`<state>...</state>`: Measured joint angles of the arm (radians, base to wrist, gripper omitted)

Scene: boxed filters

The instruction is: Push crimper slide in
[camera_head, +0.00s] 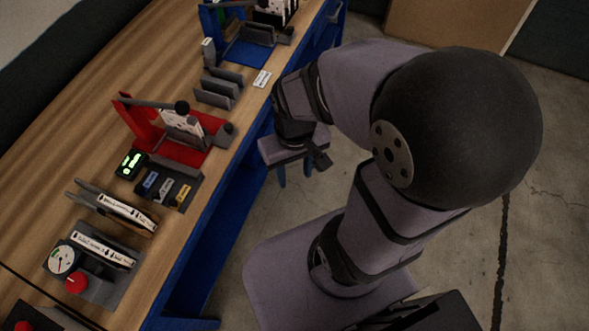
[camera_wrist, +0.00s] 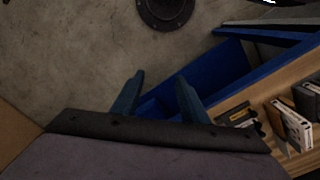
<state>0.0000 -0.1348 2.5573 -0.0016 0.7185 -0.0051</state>
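A red press-like station (camera_head: 143,122) stands on the bench in the head view, with a dark lever ending in a black knob (camera_head: 182,107). A white panel or filter (camera_head: 180,124) stands upright in it. A small dark knobbed block (camera_head: 225,131) sits at its right edge. A similar blue station (camera_head: 247,52) stands farther back. I cannot tell for certain which part is the crimper slide. My gripper (camera_head: 295,171) hangs past the bench's front edge, right of the red station and apart from it. In the wrist view its blue fingers (camera_wrist: 160,92) are apart, with nothing between them.
Grey upright holders (camera_head: 218,90) and a small white card (camera_head: 262,79) lie between the stations. A tray with several coloured pieces (camera_head: 168,184), a green-lit display (camera_head: 131,163), and a gauge with a red knob (camera_head: 75,283) are nearer. Open floor lies below my gripper.

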